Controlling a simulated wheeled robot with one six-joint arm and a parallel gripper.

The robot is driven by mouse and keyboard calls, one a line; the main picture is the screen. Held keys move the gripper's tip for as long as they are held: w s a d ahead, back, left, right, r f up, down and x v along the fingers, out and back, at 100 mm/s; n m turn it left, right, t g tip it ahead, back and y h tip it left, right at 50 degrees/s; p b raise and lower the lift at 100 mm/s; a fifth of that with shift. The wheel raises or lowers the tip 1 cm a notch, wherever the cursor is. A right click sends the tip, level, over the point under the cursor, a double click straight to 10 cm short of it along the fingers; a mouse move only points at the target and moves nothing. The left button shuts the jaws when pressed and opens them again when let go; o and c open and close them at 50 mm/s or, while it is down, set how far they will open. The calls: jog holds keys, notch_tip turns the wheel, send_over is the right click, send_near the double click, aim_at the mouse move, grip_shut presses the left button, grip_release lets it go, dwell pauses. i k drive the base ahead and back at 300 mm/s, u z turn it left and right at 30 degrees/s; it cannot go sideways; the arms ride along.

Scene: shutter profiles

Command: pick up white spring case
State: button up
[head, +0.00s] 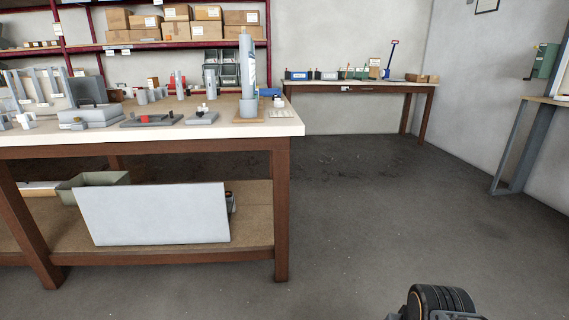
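I cannot pick out the white spring case for certain. Small white pieces sit on the near workbench (200,132): one white piece (25,121) lies near its left end, and small white parts (203,109) rest on a dark grey block toward the right. All are too small to identify. A dark ribbed part of my arm shows at the bottom right, over the floor and apart from the bench. My gripper's fingers are not visible.
A tall grey profile (247,65) stands near the bench's right corner. Several upright grey parts and flat blocks crowd the top. A white panel (152,214) leans against the lower shelf. A shelf with cardboard boxes (178,13) stands behind. Open floor (380,210) lies to the right.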

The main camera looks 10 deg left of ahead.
aim_at(127, 91)
jog(key=i, duration=6.25)
jog(key=u, duration=2.2)
jog(key=i, duration=3.85)
jog(key=u, duration=2.7)
